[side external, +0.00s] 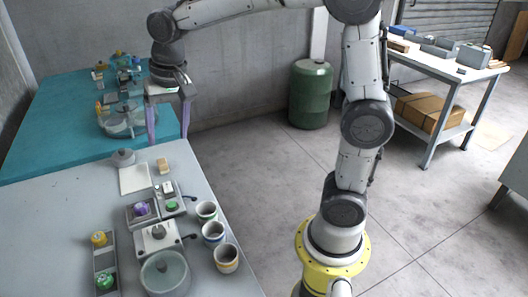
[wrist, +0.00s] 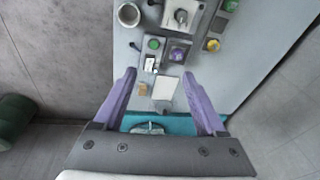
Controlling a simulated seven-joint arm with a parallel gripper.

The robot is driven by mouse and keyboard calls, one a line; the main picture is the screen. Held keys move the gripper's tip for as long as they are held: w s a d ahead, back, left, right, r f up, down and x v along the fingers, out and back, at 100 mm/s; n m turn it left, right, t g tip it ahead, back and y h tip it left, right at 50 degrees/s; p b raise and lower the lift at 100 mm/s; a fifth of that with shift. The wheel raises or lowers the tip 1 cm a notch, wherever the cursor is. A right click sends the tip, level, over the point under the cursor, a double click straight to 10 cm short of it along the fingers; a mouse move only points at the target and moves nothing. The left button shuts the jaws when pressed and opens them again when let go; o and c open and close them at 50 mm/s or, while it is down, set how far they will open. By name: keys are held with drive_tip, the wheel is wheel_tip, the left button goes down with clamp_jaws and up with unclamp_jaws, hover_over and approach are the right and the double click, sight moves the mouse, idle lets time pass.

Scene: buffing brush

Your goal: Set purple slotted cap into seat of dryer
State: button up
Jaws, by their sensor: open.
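The purple slotted cap (side external: 141,209) sits in a square grey holder on the grey table; it also shows in the wrist view (wrist: 178,52). My gripper (side external: 168,135) is open and empty, high above the table's far end, well apart from the cap. Its two purple fingers are spread in the wrist view (wrist: 159,75). I cannot tell for sure which fixture is the dryer. A small unit with a green round part (side external: 172,206) stands right of the cap, and a pale unit with a dark round centre and a side lever (side external: 158,238) stands in front.
A long tray (side external: 103,262) holds a yellow cap (side external: 99,238) and a green cap (side external: 105,280). Several obstacles surround the units: three banded cups (side external: 213,232) and a round clear-topped vessel (side external: 165,272). A white sheet (side external: 134,179), tan block (side external: 163,165) and grey lidded piece (side external: 123,157) lie behind.

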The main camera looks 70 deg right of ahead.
drive_tip(key=s+d+f+n+t, duration=0.1)
drive_tip(key=s+n, duration=0.6)
drive_tip(key=s, duration=1.4)
drive_tip(key=shift+s+d+f+n+t, duration=0.25)
drive_tip(key=shift+f+t, duration=0.25)
drive_tip(key=shift+t, duration=0.6)
